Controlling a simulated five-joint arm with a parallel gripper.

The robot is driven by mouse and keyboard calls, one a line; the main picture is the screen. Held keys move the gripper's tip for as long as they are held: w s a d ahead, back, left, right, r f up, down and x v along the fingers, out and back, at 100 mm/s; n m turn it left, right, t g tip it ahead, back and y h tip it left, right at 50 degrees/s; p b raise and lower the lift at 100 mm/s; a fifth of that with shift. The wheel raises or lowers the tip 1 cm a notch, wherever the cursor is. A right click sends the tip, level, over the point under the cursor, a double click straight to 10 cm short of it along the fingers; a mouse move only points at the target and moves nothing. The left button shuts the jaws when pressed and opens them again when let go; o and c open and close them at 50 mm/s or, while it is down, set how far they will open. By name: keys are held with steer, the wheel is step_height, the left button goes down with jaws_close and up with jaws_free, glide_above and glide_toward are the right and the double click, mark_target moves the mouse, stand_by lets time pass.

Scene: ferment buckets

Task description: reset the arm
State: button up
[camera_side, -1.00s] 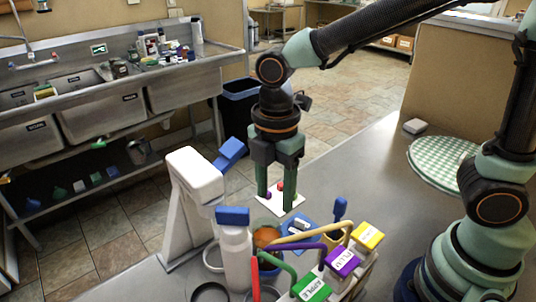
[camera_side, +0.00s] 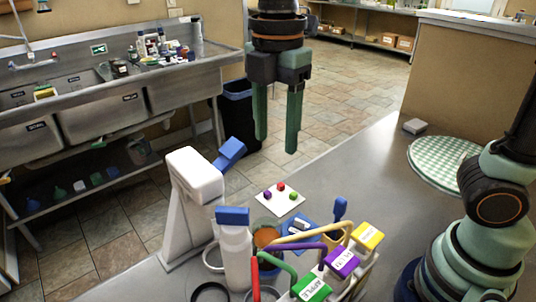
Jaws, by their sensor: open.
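My gripper (camera_side: 275,150) is in the upper middle of the side view, pointing straight down. Its two green fingers are apart with nothing between them. It hangs high, above the level of the white card (camera_side: 279,198) on the table. On the card lie a red (camera_side: 281,186), a purple (camera_side: 267,195) and a green (camera_side: 293,195) small piece. The upper part of my arm is out of the picture.
Labelled buckets with green (camera_side: 311,287), purple (camera_side: 342,261) and yellow (camera_side: 368,236) lids stand at the front. A white stand (camera_side: 194,200) and a blue-capped bottle (camera_side: 235,250) are to their left. A checkered round mat (camera_side: 440,163) lies at right.

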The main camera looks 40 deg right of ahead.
steer(key=d+f+m+t, duration=0.2)
steer(key=d+m, duration=0.6)
steer(key=m, duration=0.1)
steer(key=s+d+f+m+t, duration=0.1)
steer(key=d+f+m+t, duration=0.1)
steer(key=d+m, duration=0.6)
steer(key=m+t, duration=0.1)
steer(key=m, duration=0.1)
steer(key=shift+s+f+m+t, duration=0.25)
steer(key=shift+f+m+t, duration=0.05)
